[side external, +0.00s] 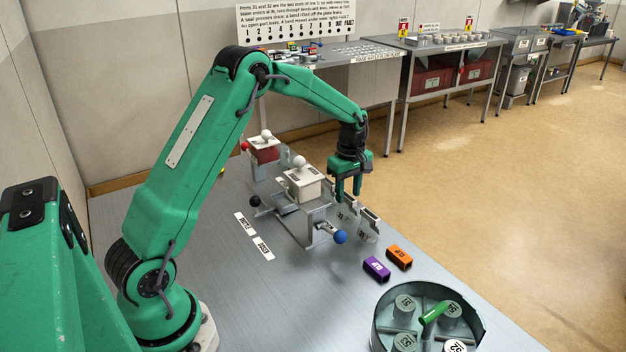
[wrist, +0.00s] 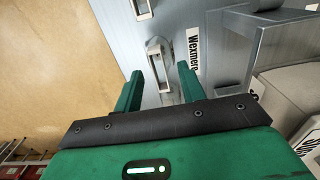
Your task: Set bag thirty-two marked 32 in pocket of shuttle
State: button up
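My gripper (side external: 347,193) points down over the right edge of the bench; its fingers are apart, with nothing visibly held. In the wrist view my gripper (wrist: 159,72) has a narrow upright grey piece with a slot (wrist: 158,58) between and just beyond its fingers; I cannot tell whether they touch it. Small grey upright pieces with dark tops (side external: 369,221) stand below my gripper; their marks are too small to read, so I cannot tell which is bag 32. A grey metal fixture with a blue knob (side external: 340,236) stands beside them, possibly the shuttle; its pocket is not clear.
A purple block (side external: 377,269) and an orange block (side external: 399,257) lie on the bench. A round dark tray (side external: 376,325) holds grey cylinders and a green tube (side external: 435,312). A white box (side external: 302,185) with a ball-topped lever stands left of my gripper.

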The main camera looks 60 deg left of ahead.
aim_at(348, 196)
dwell(0.4)
grip_shut()
jog(key=shift+r, duration=0.1)
notch_tip(348, 196, up, 10)
dwell(0.8)
dwell(0.3)
